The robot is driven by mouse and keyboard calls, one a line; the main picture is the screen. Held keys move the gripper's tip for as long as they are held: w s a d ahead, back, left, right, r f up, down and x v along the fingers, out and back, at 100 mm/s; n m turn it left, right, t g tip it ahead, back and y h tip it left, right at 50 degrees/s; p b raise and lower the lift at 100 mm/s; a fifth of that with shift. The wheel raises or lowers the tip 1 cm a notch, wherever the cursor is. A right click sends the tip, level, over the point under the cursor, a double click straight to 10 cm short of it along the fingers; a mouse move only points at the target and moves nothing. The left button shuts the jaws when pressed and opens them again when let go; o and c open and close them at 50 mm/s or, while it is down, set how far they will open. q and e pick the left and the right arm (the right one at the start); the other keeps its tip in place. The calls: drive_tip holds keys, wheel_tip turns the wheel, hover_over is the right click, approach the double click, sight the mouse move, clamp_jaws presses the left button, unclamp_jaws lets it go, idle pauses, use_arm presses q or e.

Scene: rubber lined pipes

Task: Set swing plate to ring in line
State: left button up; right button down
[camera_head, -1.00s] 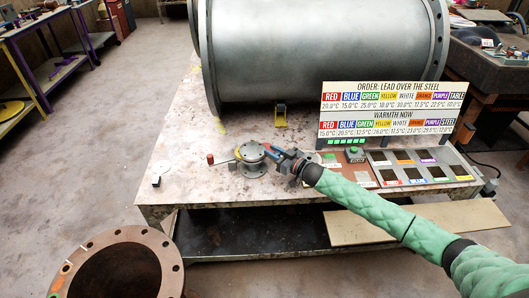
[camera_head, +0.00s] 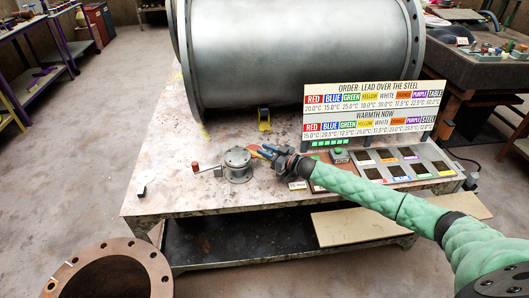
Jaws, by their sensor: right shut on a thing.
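A round grey metal fitting (camera_head: 237,160) stands on the table in the head view, with several small parts on its top. A lever with a red knob (camera_head: 195,166) sticks out from its left side. My right gripper (camera_head: 262,152) is at the fitting's right edge, shut on a small part there that its fingers mostly hide. Blue and orange-red colours show at its fingers. I cannot make out which part is the swing plate or how its ring sits. My left gripper is not in view.
A large grey steel pipe (camera_head: 290,55) lies behind on the worn table (camera_head: 165,195). A temperature sign (camera_head: 370,112) and a tray of coloured samples (camera_head: 400,165) stand to the right. A rusty flanged ring (camera_head: 150,260) is at the front left. The table left of the fitting is mostly clear.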

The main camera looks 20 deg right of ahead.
idle(0.3)
drive_tip(key=c, duration=1.2)
unclamp_jaws()
drive_tip(key=shift+w, duration=0.1)
drive_tip(key=shift+s+d+f, duration=0.1)
drive_tip(key=shift+s+d, duration=0.1)
drive_tip(key=shift+s, duration=0.1)
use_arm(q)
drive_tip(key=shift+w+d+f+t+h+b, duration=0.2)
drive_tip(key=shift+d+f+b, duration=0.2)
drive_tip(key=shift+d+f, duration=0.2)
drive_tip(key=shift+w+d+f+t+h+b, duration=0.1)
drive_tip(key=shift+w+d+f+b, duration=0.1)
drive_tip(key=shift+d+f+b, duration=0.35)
use_arm(e)
drive_tip(key=shift+v, duration=3.55)
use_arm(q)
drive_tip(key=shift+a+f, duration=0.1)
